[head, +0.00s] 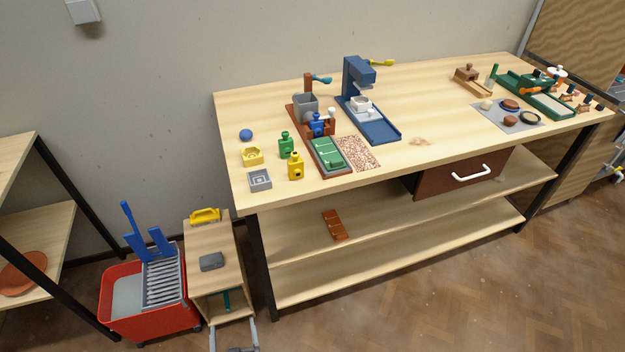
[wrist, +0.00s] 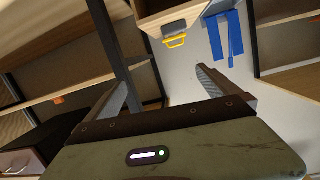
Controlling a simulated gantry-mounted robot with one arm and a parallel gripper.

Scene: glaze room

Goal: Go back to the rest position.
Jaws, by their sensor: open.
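My gripper (wrist: 162,82) is open in the wrist view, its two fingers spread wide with nothing between them. In the head view two grey finger-like parts, which look like my gripper (head: 233,333), show at the bottom edge, in front of the small wooden cart (head: 226,247). The rest of my arm is out of the picture there. The rest position itself is not marked in either view.
A red mop bucket (head: 150,323) with a blue press stands left of the cart. The long workbench (head: 430,100) holds many items. Floor at the lower right is clear.

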